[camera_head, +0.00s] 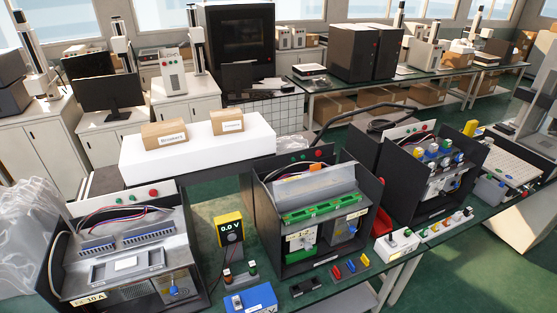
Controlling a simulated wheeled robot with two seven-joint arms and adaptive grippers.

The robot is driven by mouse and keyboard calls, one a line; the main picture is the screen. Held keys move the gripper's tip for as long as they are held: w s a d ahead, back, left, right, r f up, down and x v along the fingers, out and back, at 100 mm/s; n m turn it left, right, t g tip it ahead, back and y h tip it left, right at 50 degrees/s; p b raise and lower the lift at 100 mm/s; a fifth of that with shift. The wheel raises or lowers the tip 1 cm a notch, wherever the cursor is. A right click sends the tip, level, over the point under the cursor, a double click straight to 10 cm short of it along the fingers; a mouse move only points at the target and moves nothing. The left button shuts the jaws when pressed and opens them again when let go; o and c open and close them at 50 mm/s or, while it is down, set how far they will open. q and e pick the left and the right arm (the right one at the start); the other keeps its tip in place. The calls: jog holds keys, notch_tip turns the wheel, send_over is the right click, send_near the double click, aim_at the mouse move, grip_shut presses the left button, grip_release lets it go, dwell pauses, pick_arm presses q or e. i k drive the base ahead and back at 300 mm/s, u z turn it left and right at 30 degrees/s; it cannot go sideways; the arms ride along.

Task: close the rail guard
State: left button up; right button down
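The middle black-sided electrical unit (262,215) stands on the green-topped bench. A pale grey, see-through-looking panel (314,186), which seems to be the rail guard, stands tilted up behind a green terminal rail (322,208). The green rail is uncovered from the front and above. Coloured wires show behind the panel's upper edge. Neither of my grippers is in view, and nothing touches the panel.
Similar units stand at left (125,255) and right (432,165). A yellow meter (229,228), a blue box (251,300), coloured clips (350,266) and a white switch box (397,243) crowd the bench front. A white block with cartons (198,152) stands behind.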

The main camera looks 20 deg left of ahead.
aim_at(316, 168)
jog(key=u, duration=0.65)
jog(key=i, duration=0.45)
jog(key=u, duration=0.05)
